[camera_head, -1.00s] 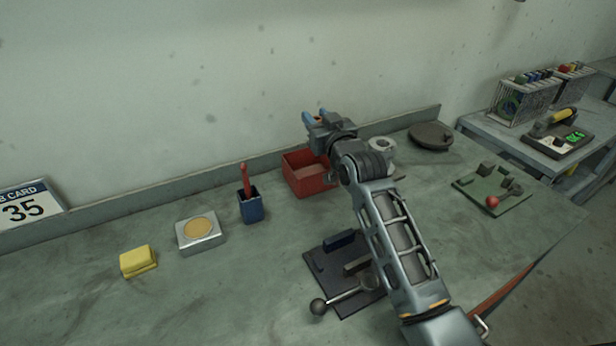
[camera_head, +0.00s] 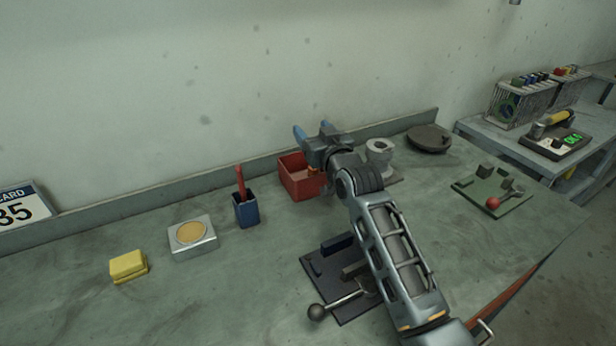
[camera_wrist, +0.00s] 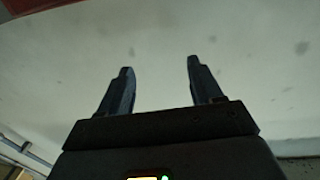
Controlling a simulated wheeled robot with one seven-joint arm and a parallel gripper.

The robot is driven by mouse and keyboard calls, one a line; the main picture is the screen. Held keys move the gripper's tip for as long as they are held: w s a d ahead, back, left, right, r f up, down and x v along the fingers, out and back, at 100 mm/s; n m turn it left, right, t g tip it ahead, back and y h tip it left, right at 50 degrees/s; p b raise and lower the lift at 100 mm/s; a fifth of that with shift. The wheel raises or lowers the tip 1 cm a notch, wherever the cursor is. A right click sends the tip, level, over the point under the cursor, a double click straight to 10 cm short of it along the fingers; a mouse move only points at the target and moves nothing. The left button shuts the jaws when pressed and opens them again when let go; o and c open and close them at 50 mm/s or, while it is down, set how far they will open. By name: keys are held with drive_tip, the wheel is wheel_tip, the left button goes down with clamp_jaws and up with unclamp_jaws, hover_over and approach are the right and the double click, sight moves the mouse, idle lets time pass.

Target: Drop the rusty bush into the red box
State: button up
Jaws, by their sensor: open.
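The red box (camera_head: 305,189) stands on the workbench near the back wall, and part of its opening is hidden by my gripper. A small orange-brown piece (camera_head: 316,173), which looks like the rusty bush, shows at the right side of the box below my gripper; I cannot tell whether it rests on the floor of the box. My gripper (camera_head: 311,130) is above the box with its blue fingers pointing up and toward the wall. In the wrist view the fingers (camera_wrist: 158,85) are spread with nothing between them, and only the wall lies behind them.
A blue cup with a red-handled tool (camera_head: 246,208) stands left of the box. A grey flanged part (camera_head: 380,153) stands close on the right, with a dark disc (camera_head: 429,138) beyond. A dark lever fixture (camera_head: 330,270) lies in front.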

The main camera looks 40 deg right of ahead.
drive_tip(key=shift+s+f, duration=0.1)
drive_tip(key=b+v, duration=0.1)
drive_tip(key=v, duration=0.6)
drive_tip(key=shift+s, duration=0.3)
drive_tip(key=shift+a, duration=0.1)
